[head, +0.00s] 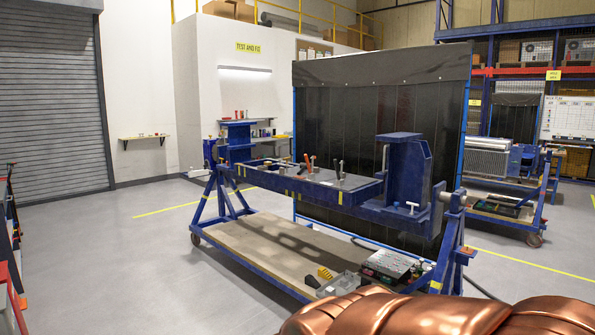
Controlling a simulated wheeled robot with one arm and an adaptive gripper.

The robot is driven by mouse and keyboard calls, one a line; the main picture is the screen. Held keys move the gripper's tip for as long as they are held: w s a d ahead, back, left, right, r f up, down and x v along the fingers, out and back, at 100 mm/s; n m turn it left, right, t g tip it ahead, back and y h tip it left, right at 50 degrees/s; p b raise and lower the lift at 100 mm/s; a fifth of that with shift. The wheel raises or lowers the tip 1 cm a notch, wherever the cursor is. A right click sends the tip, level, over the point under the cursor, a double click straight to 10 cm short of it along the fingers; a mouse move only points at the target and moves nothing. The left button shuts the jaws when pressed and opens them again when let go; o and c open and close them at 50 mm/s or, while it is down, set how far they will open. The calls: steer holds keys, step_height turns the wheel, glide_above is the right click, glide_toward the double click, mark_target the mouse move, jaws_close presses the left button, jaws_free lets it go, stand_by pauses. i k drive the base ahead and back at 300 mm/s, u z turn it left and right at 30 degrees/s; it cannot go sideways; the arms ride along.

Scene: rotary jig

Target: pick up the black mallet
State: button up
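I cannot pick out the black mallet for certain in the head view. Several small tools and clamps stand on the blue rotary jig (262,178), among them an orange-red handled one (307,167) and an upright grey one (340,170). They are too small to name surely. A small dark item (312,281) lies on the jig's lower wooden deck (240,237), and I cannot tell what it is. My gripper is not in view.
A yellow item (324,273), a grey bin (340,285) and a tray of dark parts (390,266) sit on the deck's near right end. A dark welding screen (330,118) stands behind the jig. The grey floor (110,265) at left is mostly clear.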

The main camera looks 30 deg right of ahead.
mark_target(302, 165)
steer(key=u, duration=0.3)
steer(key=i, duration=3.65)
steer(key=z, duration=0.2)
steer(key=i, duration=1.7)
steer(key=z, duration=1.35)
steer(key=i, duration=1.65)
steer(key=z, duration=0.9)
